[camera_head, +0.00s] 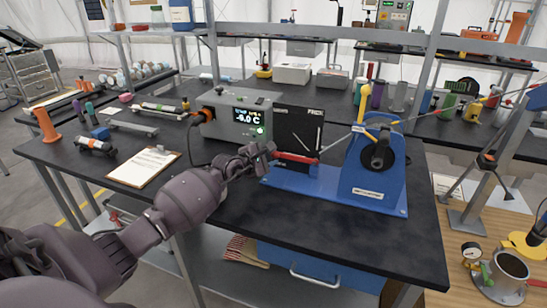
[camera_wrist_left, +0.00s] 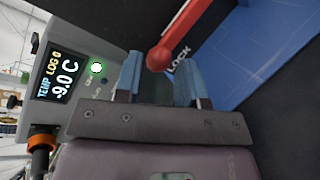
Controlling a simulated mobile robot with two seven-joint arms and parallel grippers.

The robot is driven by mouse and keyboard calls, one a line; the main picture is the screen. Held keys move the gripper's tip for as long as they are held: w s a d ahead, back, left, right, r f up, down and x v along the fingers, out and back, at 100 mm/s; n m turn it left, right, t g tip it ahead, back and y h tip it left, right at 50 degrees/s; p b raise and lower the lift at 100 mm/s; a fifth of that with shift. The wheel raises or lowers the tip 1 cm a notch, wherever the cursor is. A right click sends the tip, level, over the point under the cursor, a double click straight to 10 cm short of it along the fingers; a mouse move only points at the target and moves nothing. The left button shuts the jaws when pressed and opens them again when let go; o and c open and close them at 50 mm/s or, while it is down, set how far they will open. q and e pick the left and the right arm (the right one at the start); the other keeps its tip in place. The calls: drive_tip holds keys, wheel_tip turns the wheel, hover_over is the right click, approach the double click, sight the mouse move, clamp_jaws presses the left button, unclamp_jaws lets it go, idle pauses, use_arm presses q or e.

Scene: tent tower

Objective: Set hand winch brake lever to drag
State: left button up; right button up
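The hand winch (camera_head: 372,188) is blue and stands on a blue base plate on the black bench. A black panel (camera_head: 297,124) stands upright at its left, with a white line and the word FREE near its top right. The red brake lever (camera_head: 297,158) lies nearly level low across the panel. In the left wrist view its red ball knob (camera_wrist_left: 159,58) is beside the word LOCK. My left gripper (camera_head: 268,155) is at the knob end of the lever. In the wrist view its blue-padded fingers (camera_wrist_left: 159,80) are apart, with the knob between or just beyond their tips; contact is unclear.
A grey box with a lit display (camera_head: 240,117) stands left of the panel, close to my gripper; it also shows in the wrist view (camera_wrist_left: 85,75). A clipboard (camera_head: 144,166) lies on the bench's left. A cable (camera_head: 455,112) runs from the winch to the right. The front bench strip is clear.

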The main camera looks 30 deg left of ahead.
use_arm(q)
drive_tip(key=shift+x, duration=0.95)
drive_tip(key=shift+c, duration=0.4)
clamp_jaws()
drive_tip(key=shift+a+r, duration=0.1)
